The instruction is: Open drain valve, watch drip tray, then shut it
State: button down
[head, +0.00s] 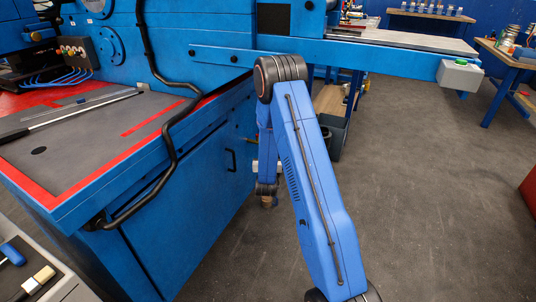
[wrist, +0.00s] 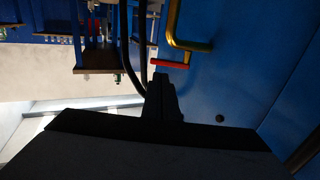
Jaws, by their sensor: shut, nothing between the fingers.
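In the wrist view a brass pipe (wrist: 174,28) bends against a blue panel. A short red handle (wrist: 169,64) sits at its end; I take this to be the drain valve. My gripper (wrist: 163,80) is a dark shape with its fingers shut and empty. Its fingertips appear just below the red handle in the picture; I cannot tell whether they touch it. In the head view my gripper (head: 268,202) hangs low beside the blue cabinet, partly behind my arm. I cannot pick out the drip tray in either view.
The blue machine cabinet (head: 190,215) stands close at the left, with a black handle (head: 231,160) and a black hose (head: 168,150). The grey floor (head: 430,190) at the right is clear.

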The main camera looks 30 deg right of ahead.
jog(key=x, duration=0.9)
jog(key=shift+d, duration=0.1)
